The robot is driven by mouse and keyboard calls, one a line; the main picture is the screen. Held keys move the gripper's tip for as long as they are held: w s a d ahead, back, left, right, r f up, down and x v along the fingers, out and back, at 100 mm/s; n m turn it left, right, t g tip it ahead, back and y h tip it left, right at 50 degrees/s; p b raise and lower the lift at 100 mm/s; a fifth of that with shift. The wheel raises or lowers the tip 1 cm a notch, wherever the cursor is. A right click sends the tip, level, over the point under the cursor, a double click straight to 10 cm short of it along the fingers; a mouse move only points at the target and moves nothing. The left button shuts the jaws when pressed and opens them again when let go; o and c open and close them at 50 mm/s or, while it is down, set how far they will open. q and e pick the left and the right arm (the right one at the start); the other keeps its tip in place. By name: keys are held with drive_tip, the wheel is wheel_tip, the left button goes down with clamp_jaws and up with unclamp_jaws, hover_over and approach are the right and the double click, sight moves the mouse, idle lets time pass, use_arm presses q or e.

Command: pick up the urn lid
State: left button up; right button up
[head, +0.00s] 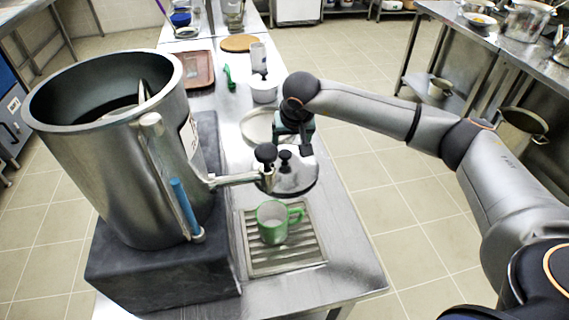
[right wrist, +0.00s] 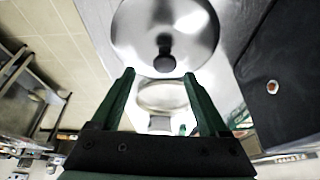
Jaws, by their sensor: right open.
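The urn (head: 105,175) is a large open steel pot on a black block, with a tap on its right side. The urn lid (head: 298,182) is a round shiny disc with a black knob, lying on the steel counter behind the tap. In the right wrist view the lid (right wrist: 195,28) fills the top middle, its knob just beyond the fingertips. My right gripper (head: 305,148) is above the lid's far side, apart from the knob. In the wrist view its green fingers (right wrist: 158,78) are spread and empty. My left gripper is not in view.
A green mug (head: 272,232) stands on a slatted drip tray (head: 290,258) in front of the lid. The tap (head: 235,179) reaches close to the lid's left.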

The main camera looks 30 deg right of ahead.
sight(286, 154)
drive_tip(key=shift+a+p+x, duration=0.2)
drive_tip(key=shift+p+x, duration=0.1)
drive_tip(key=shift+x, duration=1.25)
drive_tip(key=shift+a+p+x, duration=0.15)
drive_tip(key=shift+p+x, duration=0.1)
drive_tip(key=shift+x, duration=1.35)
clamp_jaws()
